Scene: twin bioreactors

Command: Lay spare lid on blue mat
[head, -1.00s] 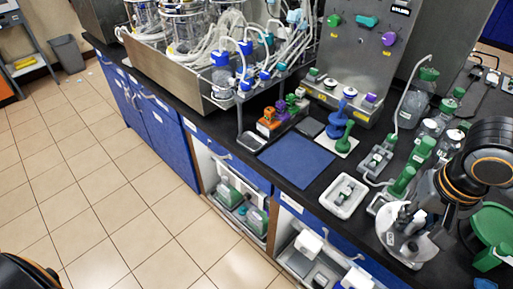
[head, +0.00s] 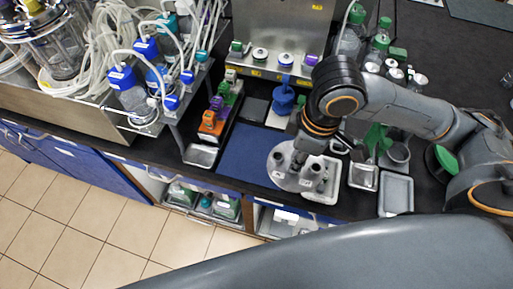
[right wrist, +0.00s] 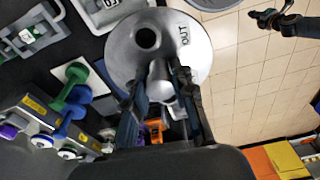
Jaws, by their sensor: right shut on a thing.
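The spare lid, a round grey disc with short ports and an "OUT" label, shows in the head view (head: 278,176) and the right wrist view (right wrist: 190,40). My right gripper (head: 300,158) is shut on one of its upright ports; its fingers also show in the right wrist view (right wrist: 160,98). The blue mat (head: 243,150) lies flat and empty on the black bench. In the head view the lid overlaps the mat's right edge, and its height above the bench is unclear. My left gripper (right wrist: 278,18) is small at the right wrist view's top right; its opening is unclear.
A white tray (head: 328,192) is partly under the lid's right side. An orange block (head: 210,124) and a small metal tray (head: 200,155) stand left of the mat. The bench's front edge runs close to the mat.

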